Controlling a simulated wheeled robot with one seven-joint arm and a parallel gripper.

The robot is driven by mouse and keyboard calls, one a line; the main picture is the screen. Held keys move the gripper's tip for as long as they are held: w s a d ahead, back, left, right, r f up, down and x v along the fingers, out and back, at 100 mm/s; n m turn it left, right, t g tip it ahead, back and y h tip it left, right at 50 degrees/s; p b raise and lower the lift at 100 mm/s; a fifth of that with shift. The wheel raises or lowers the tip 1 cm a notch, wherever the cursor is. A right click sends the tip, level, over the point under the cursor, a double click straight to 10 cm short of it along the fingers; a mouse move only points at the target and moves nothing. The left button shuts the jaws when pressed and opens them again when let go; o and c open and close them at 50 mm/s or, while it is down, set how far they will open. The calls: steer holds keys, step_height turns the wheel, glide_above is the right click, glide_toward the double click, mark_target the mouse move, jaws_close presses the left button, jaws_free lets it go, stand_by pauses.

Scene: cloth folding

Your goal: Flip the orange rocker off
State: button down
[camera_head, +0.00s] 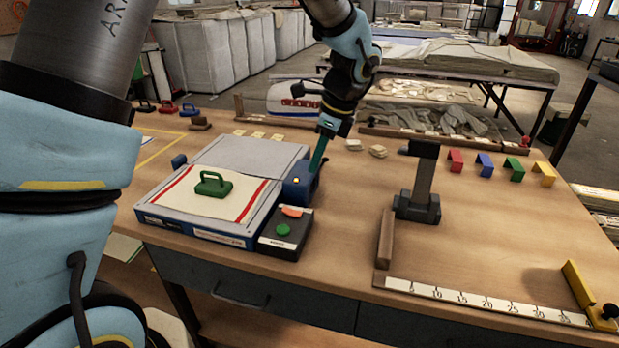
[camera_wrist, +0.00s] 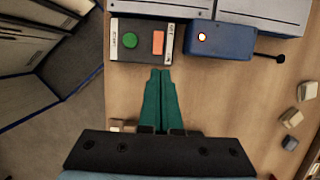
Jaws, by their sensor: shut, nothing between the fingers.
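The orange rocker (camera_head: 291,211) is on a black control box (camera_head: 268,246), beside a round green button (camera_head: 283,229). In the wrist view the rocker (camera_wrist: 158,43) lies just beyond my fingertips, with a pale label strip at its right. My gripper (camera_head: 315,171) points down by the right side of a blue box (camera_head: 302,195); its tips are partly hidden in the head view. In the wrist view my gripper's green fingers (camera_wrist: 161,72) are together and empty. They appear apart from the rocker; their height above the table is hard to tell.
The blue box carries a lit lamp (camera_head: 297,181) and a lever. A folding press with cream cloth (camera_head: 240,188) and a green handle (camera_head: 213,183) is at the left. A dark stand (camera_head: 419,205) is to the right. The table (camera_head: 340,225) is clear between.

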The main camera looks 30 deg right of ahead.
mark_target(286, 210)
steer(key=shift+s+r, duration=0.1)
steer(key=shift+r, duration=0.25)
steer(key=shift+f+b, duration=0.15)
steer(key=shift+b, duration=0.35)
steer(key=shift+w+a+r+b, duration=0.15)
steer(key=shift+a+b, duration=0.25)
steer(key=shift+b, duration=0.55)
steer(key=shift+w+a+r+b, duration=0.15)
steer(key=shift+a+b, duration=0.2)
steer(key=shift+b, duration=0.55)
steer(key=p+x, duration=0.2)
steer(key=x, duration=1.2)
steer(key=shift+w+a+p, duration=0.1)
steer(key=shift+a+p, duration=0.1)
steer(key=shift+p, duration=0.2)
